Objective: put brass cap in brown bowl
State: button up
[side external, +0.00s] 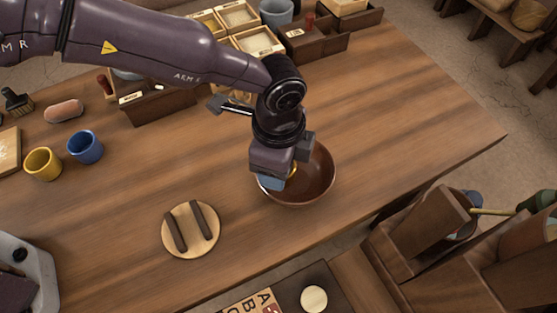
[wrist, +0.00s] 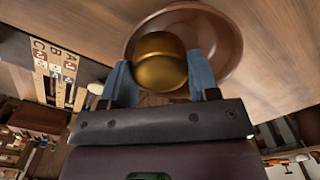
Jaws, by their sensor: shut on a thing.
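The brass cap (wrist: 160,62) is a rounded, golden piece held between the two blue fingertips of my gripper (wrist: 160,80) in the wrist view. In the side external view my gripper (side external: 277,182) points down over the left part of the brown bowl, and only a sliver of the brass cap (side external: 292,172) shows beside it. The brown bowl (side external: 318,182) is round, wide and upright on the table. In the wrist view the bowl (wrist: 228,40) lies behind the cap. I cannot tell how far the cap is above the bowl's bottom.
A round wooden board (side external: 190,239) with two dark bars lies left of the bowl. A yellow cup (side external: 43,164) and a blue cup (side external: 85,147) stand further left. Wooden boxes (side external: 160,106) line the back. The table (side external: 420,130) is clear right of the bowl.

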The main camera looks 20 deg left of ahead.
jog(key=shift+f, duration=0.45)
jog(key=shift+f, duration=0.15)
jog(key=shift+f, duration=0.45)
jog(key=o, duration=1)
notch_tip(320, 180, up, 13)
jog(key=shift+r, duration=0.1)
